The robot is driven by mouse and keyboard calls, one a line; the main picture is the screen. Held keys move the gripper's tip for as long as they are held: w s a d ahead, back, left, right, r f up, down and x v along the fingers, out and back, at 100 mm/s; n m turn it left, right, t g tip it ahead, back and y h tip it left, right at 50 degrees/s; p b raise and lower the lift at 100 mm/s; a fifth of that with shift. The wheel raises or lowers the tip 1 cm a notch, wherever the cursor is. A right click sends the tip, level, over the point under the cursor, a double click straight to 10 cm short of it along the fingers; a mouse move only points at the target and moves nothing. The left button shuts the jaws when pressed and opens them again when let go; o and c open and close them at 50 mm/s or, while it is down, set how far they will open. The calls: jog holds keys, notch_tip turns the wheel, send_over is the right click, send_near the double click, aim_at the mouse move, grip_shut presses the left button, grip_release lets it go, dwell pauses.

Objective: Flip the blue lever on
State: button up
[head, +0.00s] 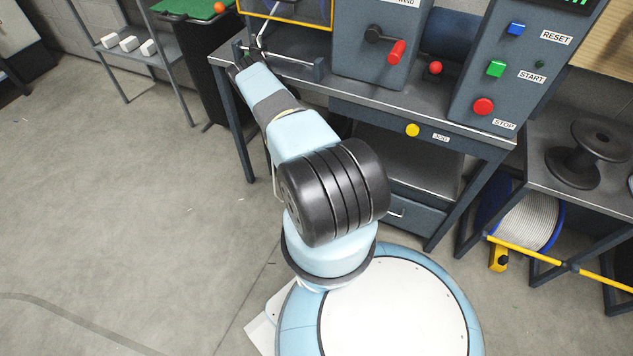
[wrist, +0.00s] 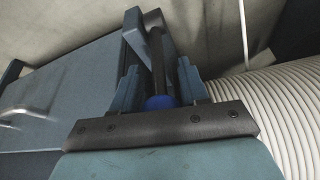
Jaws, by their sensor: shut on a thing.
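My gripper (head: 238,66) is at the left end of the workbench in the head view, at the end of my outstretched arm. In the wrist view my gripper (wrist: 159,72) has its two fingers on either side of the blue lever's round knob (wrist: 160,102) and is shut on it. A dark bar (wrist: 158,45) runs up from the knob between the fingers. The black gripper bar covers the lower edge of the knob. In the head view I cannot make out the blue lever; my gripper and arm hide that spot.
The workbench (head: 455,125) carries a winder box with a red-handled crank (head: 397,52), a red knob (head: 435,68) and a button panel (head: 519,75). A dark bin (head: 201,70) stands left of the bench. A cable reel (head: 530,222) stands at the right. Open floor (head: 130,220) lies left.

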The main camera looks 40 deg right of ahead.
jog(key=shift+w, duration=0.2)
grip_shut()
jog(key=shift+a, duration=0.2)
jog(key=shift+s+a, duration=0.2)
jog(key=shift+a, duration=0.3)
jog(key=o, duration=0.7)
grip_release()
jog(key=shift+s, duration=0.1)
jog(key=v, duration=1.3)
jog(key=shift+a+r, duration=0.1)
jog(key=shift+r, duration=0.25)
